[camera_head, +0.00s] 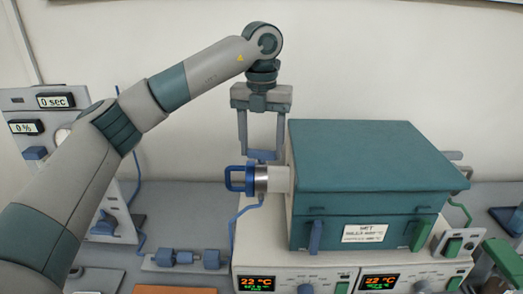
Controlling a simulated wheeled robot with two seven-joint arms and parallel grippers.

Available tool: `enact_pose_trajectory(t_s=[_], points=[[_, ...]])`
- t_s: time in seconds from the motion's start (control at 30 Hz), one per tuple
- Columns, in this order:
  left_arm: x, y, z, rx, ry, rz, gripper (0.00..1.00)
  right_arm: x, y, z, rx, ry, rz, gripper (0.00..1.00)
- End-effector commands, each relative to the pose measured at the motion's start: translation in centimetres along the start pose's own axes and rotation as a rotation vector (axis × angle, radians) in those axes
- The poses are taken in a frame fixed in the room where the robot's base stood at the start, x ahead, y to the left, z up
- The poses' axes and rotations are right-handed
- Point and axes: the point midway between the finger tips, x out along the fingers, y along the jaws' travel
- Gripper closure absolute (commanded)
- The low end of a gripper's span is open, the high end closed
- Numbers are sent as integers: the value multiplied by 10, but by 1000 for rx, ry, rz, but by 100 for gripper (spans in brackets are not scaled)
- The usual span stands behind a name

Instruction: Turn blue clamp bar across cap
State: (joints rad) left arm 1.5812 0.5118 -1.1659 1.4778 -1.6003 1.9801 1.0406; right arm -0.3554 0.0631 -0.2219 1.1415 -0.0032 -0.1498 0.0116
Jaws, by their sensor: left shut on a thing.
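My left gripper (262,152) hangs pointing down at the left end of the teal furnace (375,160). Its two fingers are on either side of the blue clamp bar (263,155) and shut on it. The bar lies just above a metal cap (261,180) on a pale tube that sticks out of the furnace's left side. A blue loop handle (235,179) is on the cap's outer left end. The far side of the cap and bar is hidden. My right gripper is not in view.
The furnace stands on a white control unit (330,262) with red and green displays. A blue cable (238,215) hangs below the cap. A blue-ended dumbbell-shaped part (186,258) lies on the grey bench at left. An instrument panel (35,120) stands behind my left arm.

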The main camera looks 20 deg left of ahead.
Motion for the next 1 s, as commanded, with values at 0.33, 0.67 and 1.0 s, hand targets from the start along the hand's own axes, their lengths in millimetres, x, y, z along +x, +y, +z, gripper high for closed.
enact_pose_trajectory(t_s=[0.33, 0.67, 1.0], points=[[-2, 0, 1, -185, -5, -1, 66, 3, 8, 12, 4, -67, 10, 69], [-3, 0, 1, -221, -5, -1, 66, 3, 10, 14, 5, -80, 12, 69], [-2, 0, 1, -220, -5, -1, 25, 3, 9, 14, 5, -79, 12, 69]])
